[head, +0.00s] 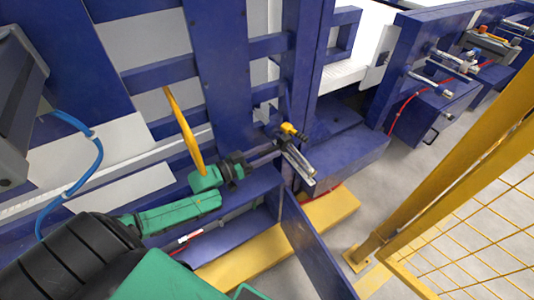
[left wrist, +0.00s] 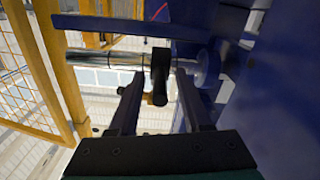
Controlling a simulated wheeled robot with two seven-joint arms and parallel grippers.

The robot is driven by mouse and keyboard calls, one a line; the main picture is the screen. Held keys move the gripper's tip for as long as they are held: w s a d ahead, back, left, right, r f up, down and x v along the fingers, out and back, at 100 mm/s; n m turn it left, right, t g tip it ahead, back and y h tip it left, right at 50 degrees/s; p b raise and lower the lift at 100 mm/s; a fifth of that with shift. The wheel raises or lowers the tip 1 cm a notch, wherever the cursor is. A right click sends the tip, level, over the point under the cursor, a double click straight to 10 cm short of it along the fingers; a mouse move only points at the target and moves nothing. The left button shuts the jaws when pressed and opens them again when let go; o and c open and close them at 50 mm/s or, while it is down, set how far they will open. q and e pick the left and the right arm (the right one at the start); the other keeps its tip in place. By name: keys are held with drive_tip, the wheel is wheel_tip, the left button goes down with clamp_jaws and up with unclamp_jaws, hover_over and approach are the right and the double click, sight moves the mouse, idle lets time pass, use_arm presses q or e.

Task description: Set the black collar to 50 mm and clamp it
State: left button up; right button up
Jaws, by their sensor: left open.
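The black collar (left wrist: 160,66) sits around a bright metal rod (left wrist: 92,57) in the left wrist view. Its dark lower part hangs down between my fingers. Thin dark lines cross the rod to the left of the collar; no numbers are readable. My left gripper (left wrist: 160,75) is open, one finger on each side of the collar, and I cannot tell whether either touches it. In the head view the left gripper (head: 268,155) reaches from the left towards the rod (head: 299,166). The collar is hard to make out there. My right gripper is not in view.
A yellow knob (head: 292,129) is beside the rod's upper end. Blue frame beams (head: 220,70) stand behind, and a blue panel (head: 312,245) is below the rod. A yellow mesh fence (head: 465,190) stands at right. A yellow bar (head: 184,130) hangs near my left wrist.

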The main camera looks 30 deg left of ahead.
use_arm(q)
clamp_jaws()
idle(1.4)
